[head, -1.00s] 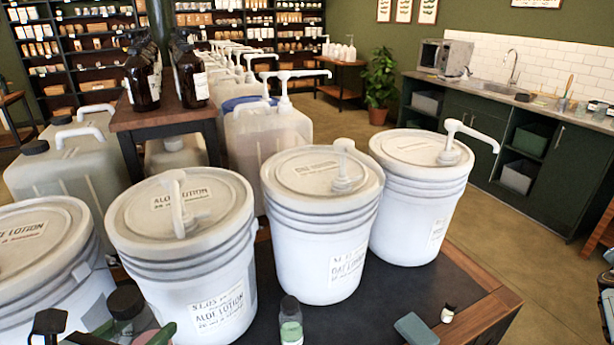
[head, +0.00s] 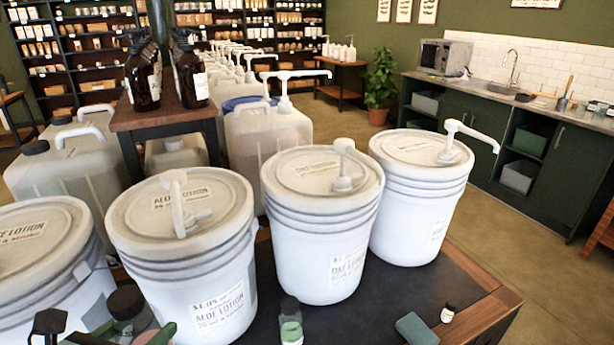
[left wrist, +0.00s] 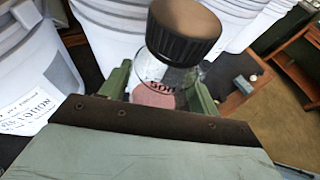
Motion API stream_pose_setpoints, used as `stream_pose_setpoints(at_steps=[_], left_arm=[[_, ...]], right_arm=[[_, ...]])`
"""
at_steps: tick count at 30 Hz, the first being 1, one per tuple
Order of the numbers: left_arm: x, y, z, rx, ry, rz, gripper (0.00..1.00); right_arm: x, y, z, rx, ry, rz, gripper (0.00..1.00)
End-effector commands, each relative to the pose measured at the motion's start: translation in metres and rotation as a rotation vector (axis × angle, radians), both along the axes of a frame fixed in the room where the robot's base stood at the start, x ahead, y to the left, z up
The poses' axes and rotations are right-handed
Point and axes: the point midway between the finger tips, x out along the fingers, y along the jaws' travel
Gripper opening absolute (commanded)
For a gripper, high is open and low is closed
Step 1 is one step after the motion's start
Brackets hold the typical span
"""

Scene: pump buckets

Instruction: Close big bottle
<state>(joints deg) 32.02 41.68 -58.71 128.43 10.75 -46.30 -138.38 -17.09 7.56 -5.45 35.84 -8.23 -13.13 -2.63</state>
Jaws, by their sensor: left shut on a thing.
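The big bottle (head: 130,325) is clear with pinkish contents and stands low at the front left of the head view. In the left wrist view the bottle (left wrist: 158,78) shows a number on its side. A dark ribbed cap (left wrist: 184,32) sits at its mouth; I cannot tell whether it is tight. The cap also shows in the head view (head: 126,301). My left gripper (left wrist: 158,95) has its green fingers on either side of the bottle and is shut on it. In the head view a green finger of it shows beside the bottle. My right gripper is not in view.
Several white lidded buckets with pumps, such as the aloe lotion one (head: 205,290), stand close behind the bottle.

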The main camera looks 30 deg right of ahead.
Motion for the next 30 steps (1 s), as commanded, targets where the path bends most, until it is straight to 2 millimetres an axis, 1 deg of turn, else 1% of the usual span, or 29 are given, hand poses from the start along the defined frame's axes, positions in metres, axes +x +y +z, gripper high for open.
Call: stream_pose_setpoints(at_steps=[1, 3, 6, 9, 17, 19, 20, 23, 26, 27, 30], left_arm=[[0.000, 0.000, 0.001, -0.001, -0.003, 0.000, 0.00], [0.000, 0.000, 0.001, -0.001, -0.003, 0.000, 0.00], [0.000, 0.000, 0.001, -0.001, -0.003, 0.000, 0.00], [0.000, 0.000, 0.001, -0.001, -0.003, 0.000, 0.00], [0.000, 0.000, 0.002, -0.003, -0.005, 0.001, 0.00], [0.001, 0.004, 0.000, -0.002, -0.003, 0.022, 0.00], [0.001, 0.009, -0.001, 0.000, -0.002, 0.040, 0.00], [0.003, 0.032, -0.009, 0.000, 0.001, 0.150, 0.00], [0.005, 0.070, -0.014, 0.002, 0.000, 0.326, 0.00], [0.005, 0.087, -0.014, 0.002, -0.001, 0.404, 0.00], [0.002, 0.120, -0.012, -0.001, -0.003, 0.561, 0.00]], right_arm=[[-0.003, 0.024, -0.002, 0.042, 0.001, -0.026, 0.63], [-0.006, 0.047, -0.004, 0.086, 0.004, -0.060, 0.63], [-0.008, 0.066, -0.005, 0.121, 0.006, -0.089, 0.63], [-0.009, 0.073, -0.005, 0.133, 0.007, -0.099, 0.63], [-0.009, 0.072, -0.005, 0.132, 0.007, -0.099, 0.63], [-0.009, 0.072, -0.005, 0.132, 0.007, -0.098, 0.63], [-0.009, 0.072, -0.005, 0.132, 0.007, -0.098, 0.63], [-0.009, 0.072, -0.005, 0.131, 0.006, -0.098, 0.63], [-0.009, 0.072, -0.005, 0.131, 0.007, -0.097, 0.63], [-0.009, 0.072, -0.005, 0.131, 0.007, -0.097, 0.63], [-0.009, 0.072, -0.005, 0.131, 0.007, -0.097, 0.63]])
